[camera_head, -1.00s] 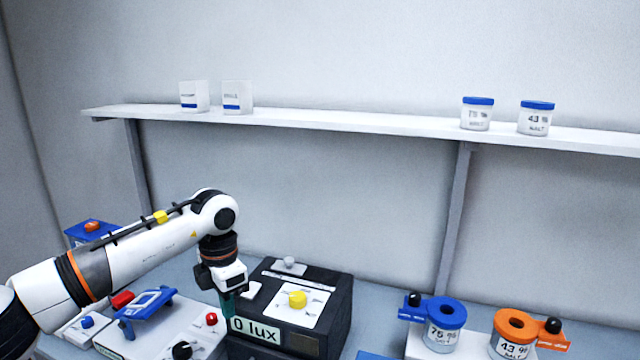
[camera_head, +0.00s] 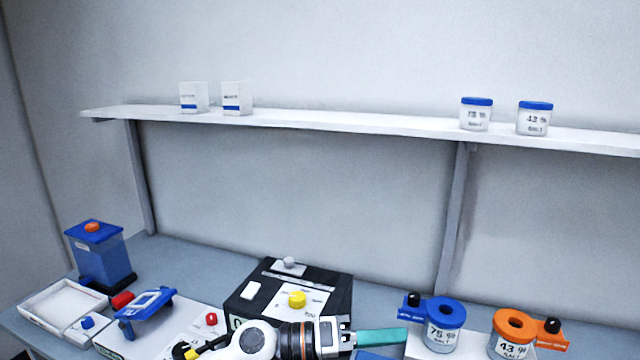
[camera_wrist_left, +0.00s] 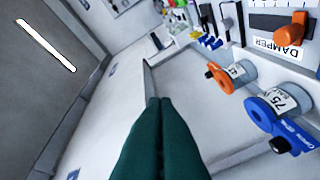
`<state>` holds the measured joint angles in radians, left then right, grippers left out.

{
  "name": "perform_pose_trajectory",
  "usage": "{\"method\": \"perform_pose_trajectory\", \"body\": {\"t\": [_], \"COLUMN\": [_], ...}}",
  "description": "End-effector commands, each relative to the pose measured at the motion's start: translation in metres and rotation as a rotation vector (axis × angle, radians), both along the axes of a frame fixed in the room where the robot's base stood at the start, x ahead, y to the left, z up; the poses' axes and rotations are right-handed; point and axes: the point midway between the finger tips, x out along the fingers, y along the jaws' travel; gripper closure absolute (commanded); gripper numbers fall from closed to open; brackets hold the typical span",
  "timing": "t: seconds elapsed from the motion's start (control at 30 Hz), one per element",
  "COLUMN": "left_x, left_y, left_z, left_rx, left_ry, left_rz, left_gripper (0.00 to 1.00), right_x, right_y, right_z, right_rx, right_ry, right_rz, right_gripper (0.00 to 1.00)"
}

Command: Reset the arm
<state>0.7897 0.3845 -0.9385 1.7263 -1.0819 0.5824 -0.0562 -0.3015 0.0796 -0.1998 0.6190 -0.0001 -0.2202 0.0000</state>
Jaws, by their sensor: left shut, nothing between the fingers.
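My left arm lies low at the bottom of the head view. Its left gripper (camera_head: 404,338) points right, with teal fingers shut and empty. The fingers also show closed together in the left wrist view (camera_wrist_left: 159,101). They are near the blue-lidded 75 % jar (camera_head: 443,325); I cannot tell the exact gap. My right gripper is not in view.
A black box with a yellow knob (camera_head: 297,299) stands behind my left wrist. An orange-lidded 43 % jar (camera_head: 514,333) is at the right. A blue canister (camera_head: 103,256) and white tray (camera_head: 62,300) stand at the left. A wall shelf (camera_head: 330,123) holds small containers.

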Motion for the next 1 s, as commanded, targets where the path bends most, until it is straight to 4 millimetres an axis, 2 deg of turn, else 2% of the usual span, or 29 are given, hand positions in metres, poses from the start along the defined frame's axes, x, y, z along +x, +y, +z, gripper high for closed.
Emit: {"method": "perform_pose_trajectory", "body": {"t": [0.07,0.1,0.17,0.2,0.27,0.3,0.37,0.43,0.53,0.6,0.7,0.8,1.0], "left_x": [0.004,0.011,0.023,0.031,0.041,0.044,0.044,0.034,0.003,-0.027,-0.068,-0.105,-0.169], "left_y": [0.01,0.022,0.047,0.066,0.098,0.121,0.155,0.19,0.23,0.251,0.271,0.283,0.297], "left_z": [0.021,0.028,0.03,0.025,0.01,-0.007,-0.038,-0.078,-0.136,-0.171,-0.207,-0.23,-0.257], "left_rx": [-0.242,-0.353,-0.505,-0.595,-0.716,-0.785,-0.871,-0.941,-0.992,-1.001,-0.986,-0.957,-0.879], "left_ry": [0.18,0.278,0.43,0.538,0.707,0.822,1.0,1.192,1.447,1.609,1.789,1.923,2.129], "left_rz": [0.139,0.221,0.353,0.444,0.589,0.69,0.843,1.012,1.24,1.384,1.547,1.672,1.862], "left_gripper": [1.0,1.0,1.0,1.0,1.0,1.0,1.0,1.0,1.0,1.0,1.0,1.0,1.0], "right_x": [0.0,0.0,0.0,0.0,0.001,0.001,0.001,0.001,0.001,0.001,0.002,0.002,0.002], "right_y": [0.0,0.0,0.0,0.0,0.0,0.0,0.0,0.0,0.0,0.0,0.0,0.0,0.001], "right_z": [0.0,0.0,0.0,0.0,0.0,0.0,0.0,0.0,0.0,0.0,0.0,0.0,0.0], "right_rx": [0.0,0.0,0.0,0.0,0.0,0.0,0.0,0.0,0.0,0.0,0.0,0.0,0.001], "right_ry": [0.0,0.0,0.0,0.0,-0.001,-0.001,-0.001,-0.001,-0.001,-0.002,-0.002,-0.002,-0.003], "right_rz": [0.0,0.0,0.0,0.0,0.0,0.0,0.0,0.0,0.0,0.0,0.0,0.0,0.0], "right_gripper": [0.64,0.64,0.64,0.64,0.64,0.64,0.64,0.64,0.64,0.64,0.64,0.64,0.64]}}
